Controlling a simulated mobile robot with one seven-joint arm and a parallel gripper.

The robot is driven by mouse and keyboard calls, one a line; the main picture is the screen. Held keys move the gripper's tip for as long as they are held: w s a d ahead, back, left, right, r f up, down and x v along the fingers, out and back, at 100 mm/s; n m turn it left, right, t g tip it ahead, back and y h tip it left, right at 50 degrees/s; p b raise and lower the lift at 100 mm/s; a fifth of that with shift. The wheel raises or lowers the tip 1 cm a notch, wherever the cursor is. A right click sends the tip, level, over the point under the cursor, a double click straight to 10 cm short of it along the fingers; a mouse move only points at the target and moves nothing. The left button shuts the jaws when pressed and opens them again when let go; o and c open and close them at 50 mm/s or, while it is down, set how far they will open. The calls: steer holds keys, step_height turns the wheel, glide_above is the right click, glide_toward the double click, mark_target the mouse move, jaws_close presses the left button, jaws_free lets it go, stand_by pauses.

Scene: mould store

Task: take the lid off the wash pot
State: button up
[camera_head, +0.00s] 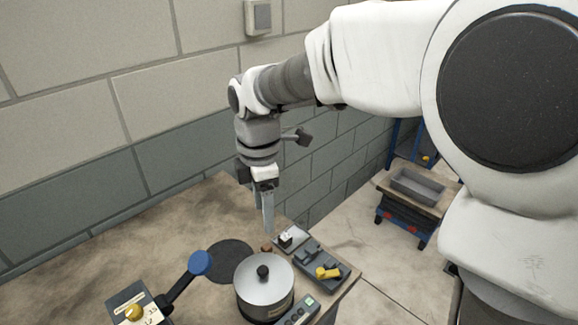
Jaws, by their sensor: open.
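The wash pot (262,303) is a silver metal pot near the front right edge of the worktop. Its lid (263,284) is on it, a shiny round disc with a dark knob (263,271) at the centre. My gripper (268,229) points down above the worktop, behind the pot in the picture. It is open and apart from the lid. The gap between the fingers is hard to see from this side. The lower front of the pot is partly hidden by a small grey device.
A dark round mat (229,256) lies behind the pot. A blue-knobbed lever (200,263) stands to the left. A grey tray with a yellow item (327,272) and a small white-topped block (287,239) are at the right. A grey bin (417,186) stands on a separate cart.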

glide_above(263, 269)
steer(key=f, duration=1.2)
steer(key=shift+w+d+f, duration=0.15)
steer(key=shift+d+f, duration=0.1)
steer(key=shift+d, duration=0.1)
steer(key=shift+s+a+f+p, duration=0.1)
steer(key=shift+f+p, duration=0.1)
steer(key=shift+f, duration=0.7)
steer(key=shift+s+a+f+p, duration=0.1)
steer(key=shift+a+f+p, duration=0.1)
steer(key=shift+f, duration=0.65)
steer(key=shift+a+f+p, duration=0.1)
steer(key=shift+f+p, duration=0.1)
steer(key=shift+f, duration=0.7)
steer(key=shift+c, duration=0.3)
jaws_close()
